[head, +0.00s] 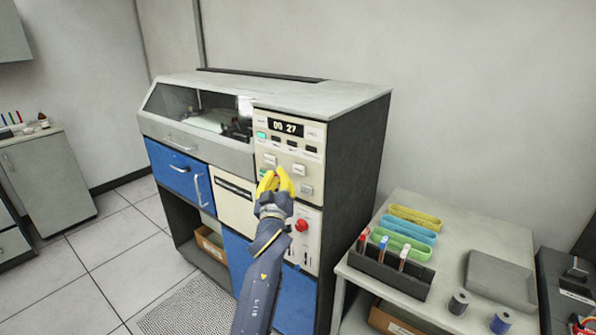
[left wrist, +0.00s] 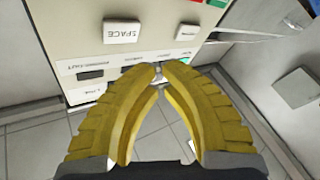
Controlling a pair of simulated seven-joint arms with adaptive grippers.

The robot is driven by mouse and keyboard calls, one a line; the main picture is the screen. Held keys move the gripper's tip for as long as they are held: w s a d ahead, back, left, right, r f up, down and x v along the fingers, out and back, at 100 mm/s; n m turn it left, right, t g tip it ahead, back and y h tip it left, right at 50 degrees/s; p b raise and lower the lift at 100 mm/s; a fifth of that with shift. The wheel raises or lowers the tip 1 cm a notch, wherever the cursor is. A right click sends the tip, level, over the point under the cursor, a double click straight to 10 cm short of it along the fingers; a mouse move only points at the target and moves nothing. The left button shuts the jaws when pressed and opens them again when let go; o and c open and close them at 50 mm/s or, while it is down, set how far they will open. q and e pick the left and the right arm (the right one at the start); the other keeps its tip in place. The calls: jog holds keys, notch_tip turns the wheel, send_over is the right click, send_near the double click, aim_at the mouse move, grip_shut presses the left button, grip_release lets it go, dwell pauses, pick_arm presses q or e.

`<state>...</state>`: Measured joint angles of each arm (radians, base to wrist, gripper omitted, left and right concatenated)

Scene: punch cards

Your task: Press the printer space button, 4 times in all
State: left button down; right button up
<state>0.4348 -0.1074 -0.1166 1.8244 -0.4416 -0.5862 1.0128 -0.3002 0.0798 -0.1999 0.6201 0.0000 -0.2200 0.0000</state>
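The printer (head: 350,140) stands in the middle of the head view, its light control panel (head: 285,155) on the front right. The space button (head: 299,169) is a white key on this panel. In the left wrist view the space button (left wrist: 122,32) shows with its label upside down, beyond and left of the fingertips. My left gripper (head: 275,173) has yellow fingers and is in front of the panel, lower and left of the button. In the left wrist view the fingertips (left wrist: 160,78) come together with nothing held, apart from the button. My right gripper is not in view.
Another white key (head: 271,160) sits left of the space button, with dark switches above. A display (head: 286,128) reads about "00 27". A red knob (head: 301,225) is lower on the front. A side table (head: 470,215) with trays and spools stands at the right.

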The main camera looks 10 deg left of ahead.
pick_arm(q)
jog(key=shift+w+d, duration=0.45)
jog(key=shift+w, duration=0.45)
jog(key=shift+w+d, duration=0.45)
jog(key=shift+w, duration=0.4)
jog(key=shift+w+d, duration=0.35)
jog(key=shift+w, duration=0.4)
dwell(1.2)
jog(key=shift+s, duration=0.1)
dwell(0.4)
jog(key=shift+s+a, duration=0.35)
jog(key=shift+s, duration=0.35)
jog(key=shift+s+a, duration=0.4)
jog(key=shift+s, duration=0.35)
jog(key=shift+s+a, duration=0.35)
jog(key=shift+s, duration=0.35)
jog(key=shift+s+a, duration=0.4)
jog(key=shift+s, duration=0.35)
dwell(0.6)
